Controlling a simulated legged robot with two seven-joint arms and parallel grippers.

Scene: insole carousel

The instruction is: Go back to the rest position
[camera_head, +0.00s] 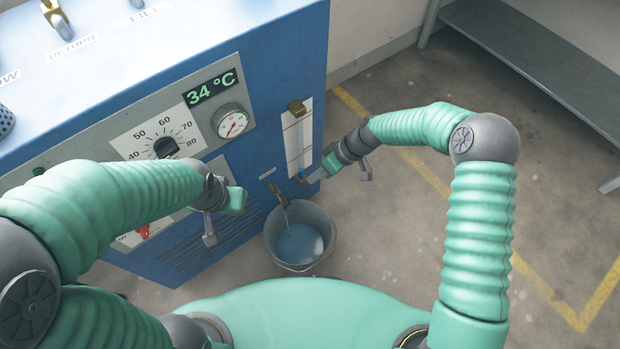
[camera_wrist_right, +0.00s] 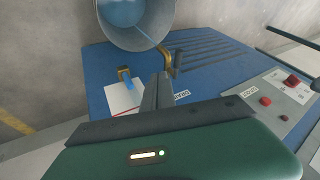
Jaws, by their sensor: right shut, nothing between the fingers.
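My right gripper (camera_head: 314,177) is shut and empty in front of the blue machine's right front edge. Its fingertips appear close to a small valve with a blue handle (camera_head: 301,175); contact cannot be told. In the right wrist view its closed fingers (camera_wrist_right: 157,92) show between the blue-handled valve (camera_wrist_right: 127,80) and the brass drain spout (camera_wrist_right: 167,62). My left gripper (camera_head: 222,205) hangs before the machine's front panel, left of the bucket; its fingers cannot be made out clearly.
A grey bucket (camera_head: 277,255) with bluish water stands on the floor under the spout, a pale stream between them. The blue machine (camera_head: 262,72) reads 34 °C and fills the left. A grey shelf (camera_head: 535,60) stands at upper right. Floor at right is clear.

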